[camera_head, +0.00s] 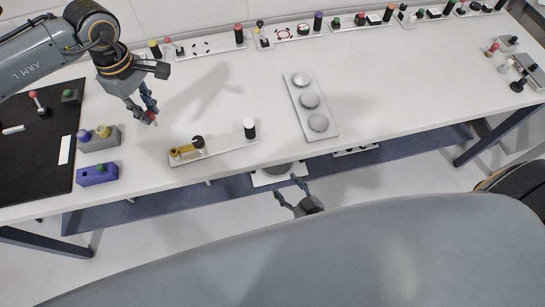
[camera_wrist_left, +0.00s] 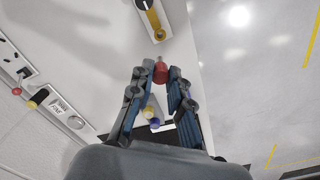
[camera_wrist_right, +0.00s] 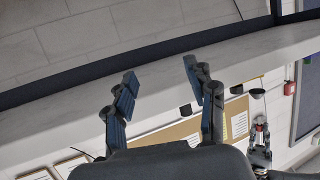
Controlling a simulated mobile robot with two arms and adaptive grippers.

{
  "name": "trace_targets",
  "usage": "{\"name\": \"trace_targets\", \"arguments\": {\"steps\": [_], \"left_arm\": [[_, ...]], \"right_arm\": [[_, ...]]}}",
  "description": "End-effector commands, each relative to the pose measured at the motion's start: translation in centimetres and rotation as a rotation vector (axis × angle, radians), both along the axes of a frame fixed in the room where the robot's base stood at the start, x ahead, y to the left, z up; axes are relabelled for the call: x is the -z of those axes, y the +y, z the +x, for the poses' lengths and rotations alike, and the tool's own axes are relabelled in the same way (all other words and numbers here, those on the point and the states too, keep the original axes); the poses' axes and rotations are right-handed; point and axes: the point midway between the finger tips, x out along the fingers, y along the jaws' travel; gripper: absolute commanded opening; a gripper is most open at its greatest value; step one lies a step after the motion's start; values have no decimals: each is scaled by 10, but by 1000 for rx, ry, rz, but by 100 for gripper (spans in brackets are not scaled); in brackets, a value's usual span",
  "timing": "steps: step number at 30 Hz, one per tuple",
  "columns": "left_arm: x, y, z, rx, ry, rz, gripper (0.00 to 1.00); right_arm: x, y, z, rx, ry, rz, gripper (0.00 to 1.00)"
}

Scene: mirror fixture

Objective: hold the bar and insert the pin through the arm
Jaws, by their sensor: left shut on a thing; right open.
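My left gripper (camera_head: 150,110) is shut on a red-headed pin (camera_head: 152,117), held above the table behind and left of the fixture. The pin's red head also shows between the fingertips in the left wrist view (camera_wrist_left: 160,72). The fixture is a pale plate (camera_head: 225,150) near the table's front edge. It bears a yellow arm (camera_head: 184,150), a black knob (camera_head: 198,141) and a white cylinder with a black base (camera_head: 250,127). The yellow arm also shows in the left wrist view (camera_wrist_left: 152,18). My right gripper (camera_head: 290,186) is open and empty, in front of the table edge.
A purple block (camera_head: 97,175) and a grey block with yellow and purple knobs (camera_head: 100,138) stand left of the fixture, beside a black mat (camera_head: 40,150). A plate with three silver domes (camera_head: 296,85) lies to the right. Several control panels line the back edge.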

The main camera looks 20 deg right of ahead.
Motion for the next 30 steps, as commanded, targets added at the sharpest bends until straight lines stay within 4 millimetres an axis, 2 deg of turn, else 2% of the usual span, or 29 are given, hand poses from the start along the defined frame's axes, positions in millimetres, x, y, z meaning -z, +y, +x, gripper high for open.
{"name": "trace_targets", "arguments": {"steps": [1, 3, 6, 9, 12, 17, 30], "left_arm": [[0, 0, 0, 0, 0, 0, 0], [0, 0, 0, 0, 0, 0, 0], [0, 0, 0, 0, 0, 0, 0], [0, 0, 0, 0, 0, 0, 0], [0, 0, 0, 0, 0, 0, 0], [0, 0, 0, 0, 0, 0, 0], [0, 0, 0, 0, 0, 0, 0]], "right_arm": [[-25, 5, 7, 4, -64, 25, 56], [-57, 10, 14, 14, -142, 59, 56], [-91, 16, 24, 25, -229, 93, 56], [-109, 26, 38, 16, -273, 96, 56], [-118, 30, 45, 13, -297, 97, 56], [-121, 35, 59, 12, -305, 98, 56], [-120, 56, 136, 11, -302, 96, 56]]}}
